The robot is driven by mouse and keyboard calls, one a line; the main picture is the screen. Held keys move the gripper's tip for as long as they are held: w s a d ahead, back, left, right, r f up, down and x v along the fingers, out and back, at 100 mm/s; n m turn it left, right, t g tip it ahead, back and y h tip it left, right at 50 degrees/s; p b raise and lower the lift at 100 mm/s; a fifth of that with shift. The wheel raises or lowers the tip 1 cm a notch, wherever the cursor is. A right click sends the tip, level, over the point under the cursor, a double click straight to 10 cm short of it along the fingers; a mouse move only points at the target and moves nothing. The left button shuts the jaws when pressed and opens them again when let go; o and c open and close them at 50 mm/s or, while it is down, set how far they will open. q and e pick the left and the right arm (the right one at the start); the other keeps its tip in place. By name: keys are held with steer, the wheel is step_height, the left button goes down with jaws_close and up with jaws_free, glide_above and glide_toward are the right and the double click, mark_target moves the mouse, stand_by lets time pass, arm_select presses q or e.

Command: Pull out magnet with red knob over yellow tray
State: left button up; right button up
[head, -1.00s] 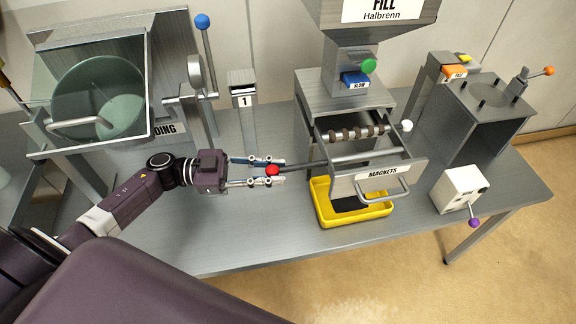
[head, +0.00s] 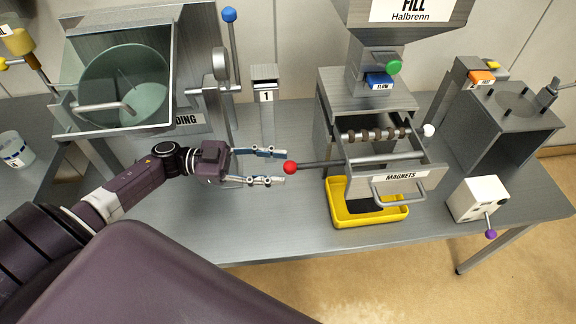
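The red knob (head: 289,168) is at the left end of a grey magnet rod (head: 322,164) that sticks out leftward from the open drawer marked MAGNETS (head: 402,178). The yellow tray (head: 368,219) sits on the table below the drawer, with dark material in it. My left gripper (head: 284,167) is open, its two fingers spread above and below the level of the red knob. The knob is at the fingertips, and I see a gap between it and each finger. My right gripper is not in view.
A second rod with dark rings (head: 375,134) and a white knob (head: 428,130) lies behind in the drawer. A white box with a purple-knobbed lever (head: 478,199) stands right. The hopper with a green button (head: 393,67) rises above. The table front left of the tray is clear.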

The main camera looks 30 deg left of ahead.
arm_select(q)
steer(key=v, duration=0.8)
stand_by(0.4)
